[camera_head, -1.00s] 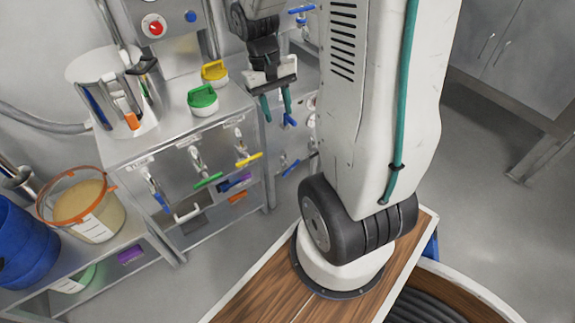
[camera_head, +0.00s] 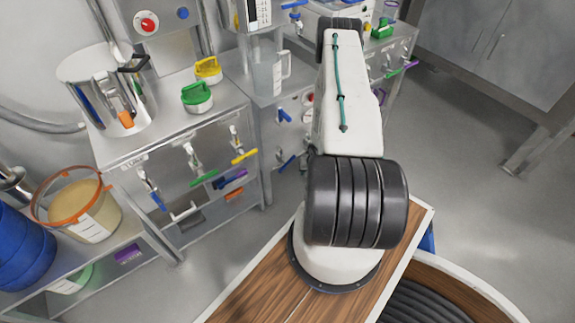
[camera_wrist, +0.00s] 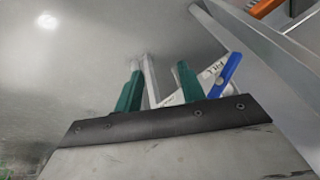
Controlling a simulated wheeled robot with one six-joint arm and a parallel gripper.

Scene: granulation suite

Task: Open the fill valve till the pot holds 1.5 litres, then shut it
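My gripper (camera_wrist: 159,88) shows in the wrist view with its two green fingers apart. A white label with lettering that seems to read FILL, and a blue lever (camera_wrist: 229,72), lie just beyond and right of the right finger. A pale rod shows between the fingers; I cannot tell whether they touch it. In the head view my arm hides the gripper. A clear, handled vessel (camera_head: 268,78), perhaps the pot, stands on the steel bench under a panel. Its level is unreadable. Blue valve handles (camera_head: 284,115) show on the bench front below it.
A steel container of tools (camera_head: 112,97) and green-topped (camera_head: 197,96) and yellow-topped (camera_head: 208,68) pots stand on the left bench. Blue, green and yellow levers are on its front. An orange-rimmed bucket (camera_head: 80,198) stands lower left. The floor at right (camera_head: 480,170) is clear.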

